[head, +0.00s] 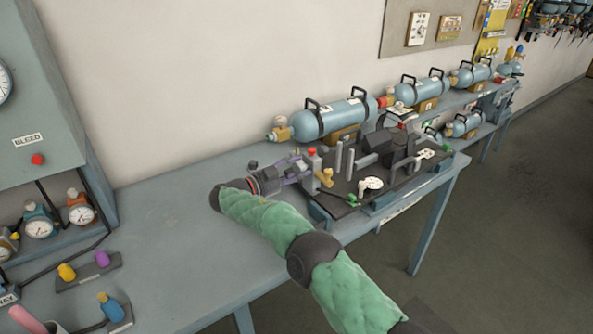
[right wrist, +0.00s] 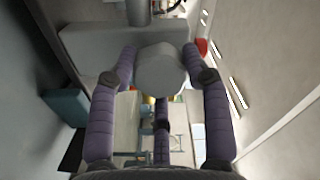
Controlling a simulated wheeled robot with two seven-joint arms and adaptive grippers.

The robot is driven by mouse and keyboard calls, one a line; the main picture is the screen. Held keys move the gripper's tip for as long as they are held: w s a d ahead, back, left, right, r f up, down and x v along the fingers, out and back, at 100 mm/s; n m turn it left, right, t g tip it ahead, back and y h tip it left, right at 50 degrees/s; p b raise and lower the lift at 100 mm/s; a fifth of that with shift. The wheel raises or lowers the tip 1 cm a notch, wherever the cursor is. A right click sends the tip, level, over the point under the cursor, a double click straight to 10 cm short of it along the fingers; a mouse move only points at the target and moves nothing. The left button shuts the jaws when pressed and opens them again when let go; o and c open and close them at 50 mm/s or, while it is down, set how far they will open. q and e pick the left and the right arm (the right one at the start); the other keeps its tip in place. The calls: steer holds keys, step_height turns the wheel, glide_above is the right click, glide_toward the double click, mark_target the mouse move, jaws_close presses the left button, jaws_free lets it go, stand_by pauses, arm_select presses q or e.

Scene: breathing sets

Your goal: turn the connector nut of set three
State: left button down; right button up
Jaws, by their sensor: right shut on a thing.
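My right gripper (head: 296,167) reaches in at the left end of the dark board (head: 340,211) on the bench. Its purple fingers are closed around a grey round part, which I take to be the connector nut (right wrist: 160,75). In the right wrist view the right gripper (right wrist: 160,58) has fingers on both sides of this part, with a grey block behind it. In the head view the fingers and wrist mostly hide the nut. I cannot read a number that marks set three. My left gripper is not in view.
Blue cylinders (head: 335,117) with black handles lie behind the board. A red-topped grey post (head: 313,162) and brass fittings (head: 325,178) stand close to the gripper. A gauge cabinet (head: 40,110) stands at the left.

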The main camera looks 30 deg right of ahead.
steer(key=shift+f+m, duration=0.15)
steer(key=shift+m, duration=0.65)
steer(key=shift+w+r+m, duration=0.1)
steer(key=shift+r+m, duration=0.1)
steer(key=shift+m, duration=0.5)
steer(key=o, duration=1.2)
steer(key=shift+c, duration=0.2)
steer(key=shift+a, duration=0.15)
steer(key=a, duration=1.1)
steer(key=shift+s+a, duration=0.4)
steer(key=shift+s, duration=0.05)
